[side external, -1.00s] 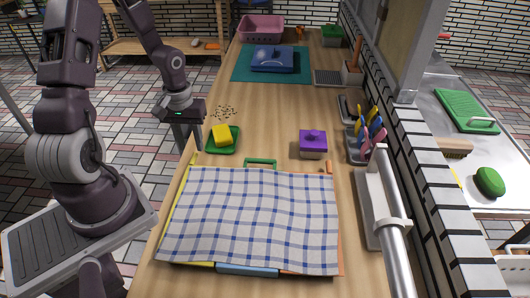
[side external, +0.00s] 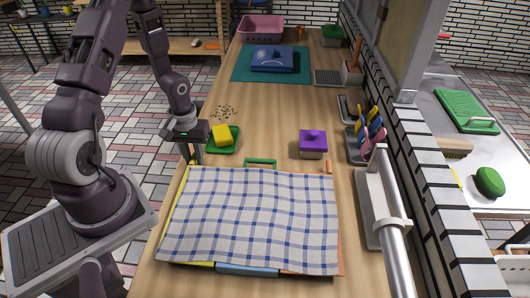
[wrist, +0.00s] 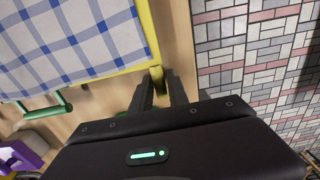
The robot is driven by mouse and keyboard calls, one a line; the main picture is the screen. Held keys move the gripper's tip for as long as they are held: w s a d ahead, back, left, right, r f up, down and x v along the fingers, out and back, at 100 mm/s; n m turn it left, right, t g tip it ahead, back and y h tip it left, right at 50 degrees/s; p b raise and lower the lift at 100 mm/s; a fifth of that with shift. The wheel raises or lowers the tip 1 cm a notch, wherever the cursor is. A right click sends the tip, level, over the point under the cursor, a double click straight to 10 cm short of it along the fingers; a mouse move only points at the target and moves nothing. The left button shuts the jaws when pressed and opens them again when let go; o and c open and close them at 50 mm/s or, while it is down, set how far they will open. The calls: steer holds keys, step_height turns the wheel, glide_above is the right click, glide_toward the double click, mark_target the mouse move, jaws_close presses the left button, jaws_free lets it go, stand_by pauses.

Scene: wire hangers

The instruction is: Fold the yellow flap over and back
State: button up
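The yellow flap shows as a yellow edge (side external: 171,213) along the left side of a blue-and-white checked cloth (side external: 250,215). In the wrist view the yellow edge (wrist: 147,25) runs beside the cloth, with a small yellow tab (wrist: 157,74) at its corner. Most of the flap is hidden under the cloth. My gripper (side external: 192,157) is at the flap's far left corner, pointing down. In the wrist view my gripper (wrist: 159,77) has its fingers apart, with the tab between or just beyond the tips. I cannot tell if they touch it.
A green handle (side external: 260,162) sticks out behind the cloth. A yellow sponge (side external: 222,134) on a green tray (side external: 236,146) is close to my gripper. A purple-lidded box (side external: 313,144) stands farther right. A blue tab (side external: 248,269) shows at the front.

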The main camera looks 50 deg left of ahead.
jaws_close()
steer(key=shift+c, duration=0.2)
jaws_free()
step_height(320, 180, up, 5)
steer(key=shift+s+r, duration=0.1)
step_height(320, 180, down, 5)
steer(key=shift+f, duration=0.15)
jaws_close()
steer(key=w+d+r+g+y, duration=0.1)
steer(key=w+d+r, duration=0.2)
steer(key=r, duration=0.3)
steer(key=w+d+r+g+y, duration=0.2)
steer(key=w+d+r, duration=0.1)
steer(key=r, duration=0.3)
steer(key=w+d+f, duration=0.1)
steer(key=w+d, duration=0.2)
steer(key=w+d+f+g+y, duration=0.1)
steer(key=w+d+f, duration=0.1)
steer(key=w+d, duration=0.2)
steer(key=w+d+f+g+y, duration=0.1)
steer(key=w+d+f, duration=0.1)
steer(key=w+d, duration=0.1)
steer(key=shift+w+d+f, duration=0.15)
steer(key=shift+w+d, duration=0.05)
steer(key=shift+w, duration=0.05)
